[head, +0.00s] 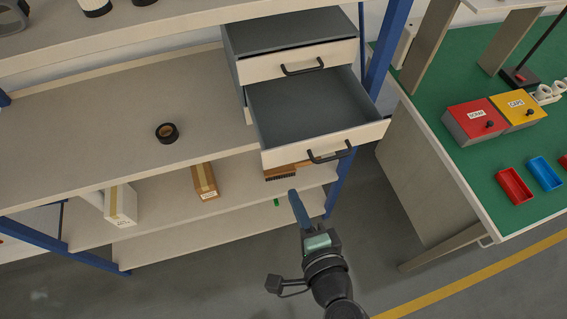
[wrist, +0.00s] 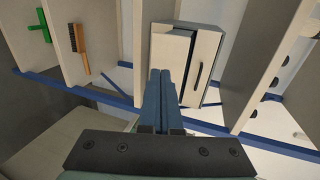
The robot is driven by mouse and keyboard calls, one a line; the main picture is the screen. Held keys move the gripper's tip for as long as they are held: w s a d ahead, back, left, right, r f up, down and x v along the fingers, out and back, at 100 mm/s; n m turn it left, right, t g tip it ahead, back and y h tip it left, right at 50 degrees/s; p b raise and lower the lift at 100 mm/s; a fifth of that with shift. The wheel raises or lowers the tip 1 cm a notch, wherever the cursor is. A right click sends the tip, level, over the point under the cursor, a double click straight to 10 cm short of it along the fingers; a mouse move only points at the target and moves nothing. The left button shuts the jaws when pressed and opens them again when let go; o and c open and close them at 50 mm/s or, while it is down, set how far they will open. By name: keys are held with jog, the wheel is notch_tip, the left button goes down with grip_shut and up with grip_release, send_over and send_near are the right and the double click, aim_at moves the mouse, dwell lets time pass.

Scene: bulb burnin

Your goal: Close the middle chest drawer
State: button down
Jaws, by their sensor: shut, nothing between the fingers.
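The grey drawer chest (head: 235,71) stands on the shelf in the head view. Its top drawer (head: 270,68) is partly open. The middle drawer (head: 272,158), below it, is pulled out far and looks empty, with a black bar handle (head: 330,155) on its pale front. A sliver of another pale front shows under it. My gripper (head: 292,194) has blue fingers held together, empty, below and in front of the middle drawer's front, apart from it.
A black tape roll (head: 167,132) lies on the shelf left of the chest. Boxes (head: 205,181) and a brush (wrist: 80,50) are on the lower shelf. A blue rack post (head: 387,45) stands right of the chest. A green-topped bench (head: 470,160) with bins is farther right. Floor between is clear.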

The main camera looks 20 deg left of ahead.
aim_at(260, 111)
jog(key=x, duration=0.2)
jog(key=p+x, duration=0.1)
jog(key=x, duration=0.2)
jog(key=r+p+x, duration=0.1)
jog(key=x, duration=0.2)
jog(key=shift+w+a, duration=0.2)
jog(key=shift+w, duration=0.05)
jog(key=shift+w, duration=0.1)
jog(key=w+a+b, duration=0.1)
jog(key=w+a, duration=0.3)
jog(key=w, duration=0.1)
jog(key=w+a+b, duration=0.1)
jog(key=w+a, duration=0.2)
jog(key=w, duration=0.2)
jog(key=w+a+b, duration=0.2)
jog(key=w+a, duration=0.2)
jog(key=w, duration=0.2)
jog(key=shift+a+f, duration=0.1)
jog(key=shift+a, duration=0.2)
jog(key=shift+r, duration=0.35)
jog(key=shift+a+r, duration=0.1)
